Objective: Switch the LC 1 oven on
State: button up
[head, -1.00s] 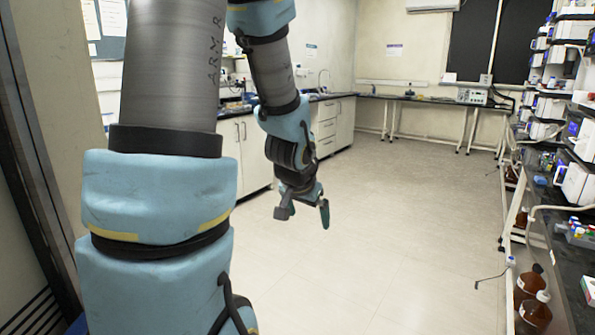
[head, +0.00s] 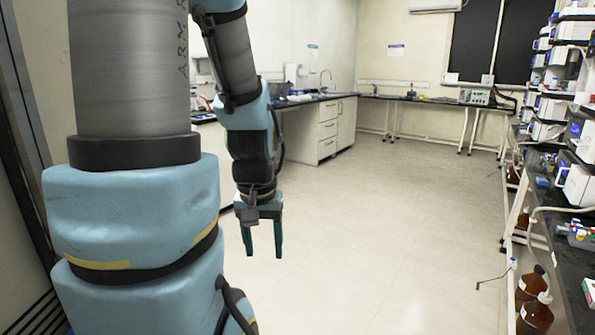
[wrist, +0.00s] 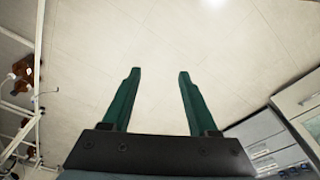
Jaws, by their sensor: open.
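My gripper (head: 262,253) is open and empty, its two green fingers pointing down over bare floor in the head view. In the wrist view my gripper (wrist: 160,74) has its fingers apart with only floor tiles between them. Stacks of white instruments (head: 577,184) with blue screens stand along the right bench, cut off by the picture's edge. I cannot tell which one is the LC 1 oven, and no power switch can be made out. My gripper is well to the left of these stacks and touches nothing.
The black-topped right bench (head: 562,262) carries small bottles. Brown bottles (head: 533,312) stand low beside its white frame. White cabinets (head: 327,135) line the left. A bench (head: 425,98) runs along the back wall. The floor (head: 390,210) between is clear.

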grip_shut()
dwell(1.2)
